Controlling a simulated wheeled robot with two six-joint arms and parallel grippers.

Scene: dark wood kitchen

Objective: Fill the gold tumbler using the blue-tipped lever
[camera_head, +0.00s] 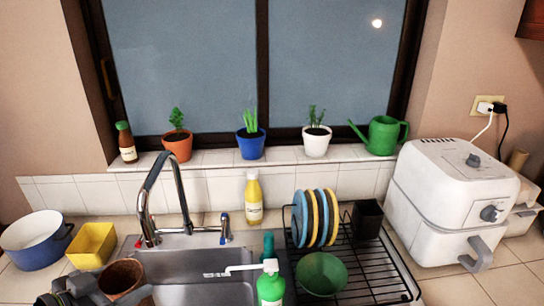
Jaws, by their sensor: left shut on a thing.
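My left gripper (108,296) is at the lower left, shut on a brownish gold tumbler (122,274). The tumbler's open mouth shows at the top, its lower part is hidden by the gripper, and I cannot tell whether it holds anything. It is at the left edge of the sink, in front of and left of the chrome faucet (152,190). The blue-tipped lever (225,228) stands to the right of the spout, and the gripper is well apart from it. A red-tipped lever (140,241) is on the left side. No water stream is visible. My right gripper is not in view.
The sink basin (190,268) is below the spout. A green soap bottle (270,288) stands at its front right. A yellow container (92,245) and a blue pot (38,245) are close to the left gripper. A dish rack (375,275) and white air fryer (450,200) stand right.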

